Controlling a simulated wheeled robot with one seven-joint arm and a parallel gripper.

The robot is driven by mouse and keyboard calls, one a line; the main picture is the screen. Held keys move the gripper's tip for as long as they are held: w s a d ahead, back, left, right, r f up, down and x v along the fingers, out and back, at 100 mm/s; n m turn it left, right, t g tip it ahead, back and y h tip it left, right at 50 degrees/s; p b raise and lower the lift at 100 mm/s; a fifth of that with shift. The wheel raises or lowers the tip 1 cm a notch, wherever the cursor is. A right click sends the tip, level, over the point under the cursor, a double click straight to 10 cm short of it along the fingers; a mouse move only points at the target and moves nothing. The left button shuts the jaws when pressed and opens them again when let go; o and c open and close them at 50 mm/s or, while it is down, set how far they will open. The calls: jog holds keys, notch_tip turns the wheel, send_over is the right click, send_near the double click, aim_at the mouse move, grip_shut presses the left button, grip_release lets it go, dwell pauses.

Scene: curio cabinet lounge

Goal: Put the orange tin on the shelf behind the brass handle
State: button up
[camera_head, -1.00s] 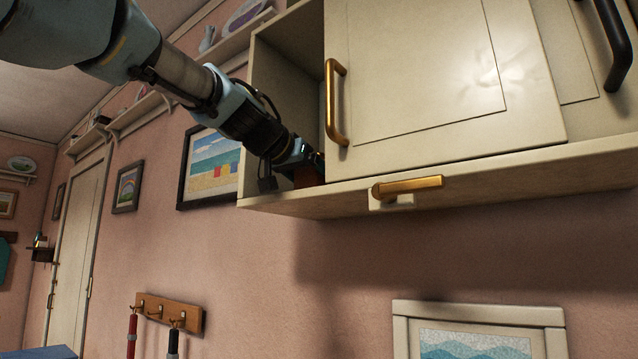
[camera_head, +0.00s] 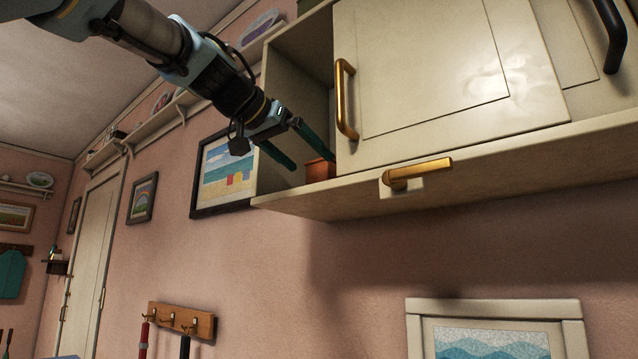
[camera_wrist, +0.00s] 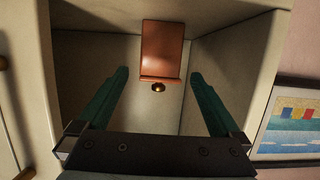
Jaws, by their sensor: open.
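The orange tin (camera_head: 320,169) sits on the floor of the open cabinet compartment, beside the left edge of the cream door with the brass handle (camera_head: 345,100). In the wrist view the tin (camera_wrist: 162,45) shows whole at the top middle, with a small round brass-coloured knob facing me. My gripper (camera_head: 311,162) is open, just outside and in front of the compartment. In the wrist view its two green fingers (camera_wrist: 158,76) are spread wide, with the tin beyond their tips and nothing held. In the head view the tin is partly hidden by a finger and the door edge.
The cabinet's underside edge (camera_head: 480,160) runs right, with a second brass handle (camera_head: 418,172) on it. A black handle (camera_head: 612,35) is on another door. A beach picture (camera_head: 222,172) hangs left of the cabinet. The compartment walls stand close on both sides.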

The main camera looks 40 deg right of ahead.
jog(key=shift+v, duration=1.35)
